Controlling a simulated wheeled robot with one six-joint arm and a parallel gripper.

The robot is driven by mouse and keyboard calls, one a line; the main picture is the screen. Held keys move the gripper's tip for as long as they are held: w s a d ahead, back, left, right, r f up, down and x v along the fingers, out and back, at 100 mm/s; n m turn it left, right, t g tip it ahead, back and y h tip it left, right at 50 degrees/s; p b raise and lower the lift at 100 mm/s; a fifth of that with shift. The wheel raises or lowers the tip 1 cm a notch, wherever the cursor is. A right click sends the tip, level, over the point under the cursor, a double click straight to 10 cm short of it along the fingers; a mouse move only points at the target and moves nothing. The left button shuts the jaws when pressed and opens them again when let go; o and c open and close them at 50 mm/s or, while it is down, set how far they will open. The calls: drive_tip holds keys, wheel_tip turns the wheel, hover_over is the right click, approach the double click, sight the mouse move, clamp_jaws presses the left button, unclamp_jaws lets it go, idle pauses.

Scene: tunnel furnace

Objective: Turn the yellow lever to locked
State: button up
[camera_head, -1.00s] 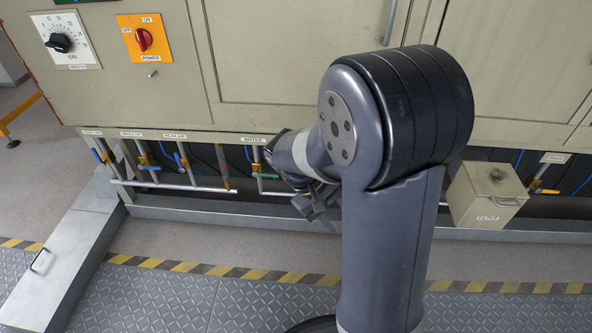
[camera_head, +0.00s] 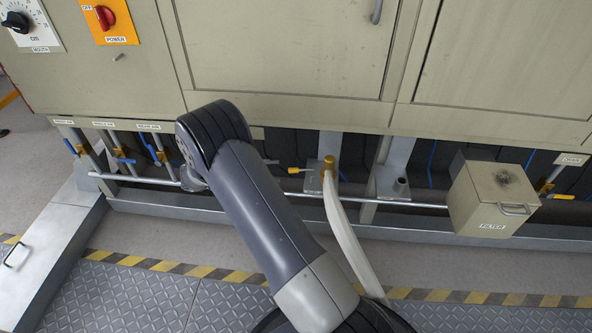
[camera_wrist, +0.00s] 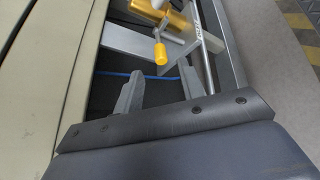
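A small yellow lever (camera_head: 292,171) sticks out level at the base of the machine, right of my arm in the head view. In the wrist view a yellow handle (camera_wrist: 160,50) on a short stem lies just beyond my fingertips, with a larger yellow cylinder (camera_wrist: 176,20) behind it. My gripper (camera_wrist: 160,85) is open, its two grey fingers apart with nothing between them. The handle is ahead of the gap, apart from both fingers. In the head view my arm hides the gripper. I cannot read any lock marking.
A brass fitting with a pale hose (camera_head: 343,220) stands right of the lever. A filter box (camera_head: 492,195) juts out farther right. Blue-handled valves (camera_head: 120,158) line the left. A long pipe (camera_head: 420,204) runs low along the front.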

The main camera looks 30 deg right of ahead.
sight(294, 170)
drive_tip(key=b+x, duration=0.2)
drive_tip(key=x, duration=0.7)
drive_tip(key=shift+s+d, duration=0.1)
drive_tip(key=shift+d, duration=0.1)
clamp_jaws()
